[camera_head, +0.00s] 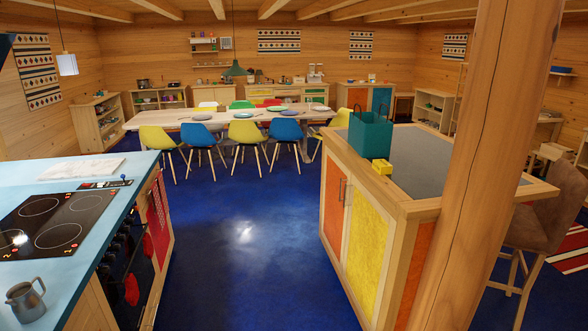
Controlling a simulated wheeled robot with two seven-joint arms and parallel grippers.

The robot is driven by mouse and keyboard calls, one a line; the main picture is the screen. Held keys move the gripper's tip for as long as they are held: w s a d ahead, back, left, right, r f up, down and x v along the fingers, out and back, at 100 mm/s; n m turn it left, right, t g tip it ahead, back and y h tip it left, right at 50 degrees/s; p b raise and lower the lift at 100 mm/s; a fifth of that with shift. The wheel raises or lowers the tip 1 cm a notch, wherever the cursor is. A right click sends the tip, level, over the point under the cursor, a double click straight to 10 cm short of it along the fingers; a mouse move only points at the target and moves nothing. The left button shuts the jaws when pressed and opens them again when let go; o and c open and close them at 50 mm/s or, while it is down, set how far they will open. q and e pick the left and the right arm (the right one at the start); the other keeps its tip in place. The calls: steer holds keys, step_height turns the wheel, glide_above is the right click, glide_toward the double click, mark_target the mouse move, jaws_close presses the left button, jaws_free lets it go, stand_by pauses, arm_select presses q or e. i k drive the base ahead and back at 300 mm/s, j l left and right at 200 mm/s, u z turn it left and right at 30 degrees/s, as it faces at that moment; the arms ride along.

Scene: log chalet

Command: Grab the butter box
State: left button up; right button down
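A small yellow box (382,167) sits on the near left part of the wooden island's grey top (425,165). It is the only thing I see that could be the butter box; no label can be read at this size. It stands just in front of a teal open-topped bag or holder (371,135) with a handle.
A thick wooden post (485,150) stands in front of the island's right part. A blue counter (100,190) with a hob (52,222) and grey jug (26,300) is at left. Blue floor (245,240) between them is clear. A dining table (165,118) with chairs stands behind.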

mark_target(381, 167)
steer(key=i+z, duration=0.35)
steer(key=i, duration=0.2)
steer(key=i+j+z, duration=0.3)
steer(key=i, duration=0.2)
steer(key=i+j+z, duration=0.35)
steer(key=i, duration=0.15)
steer(key=l, duration=0.1)
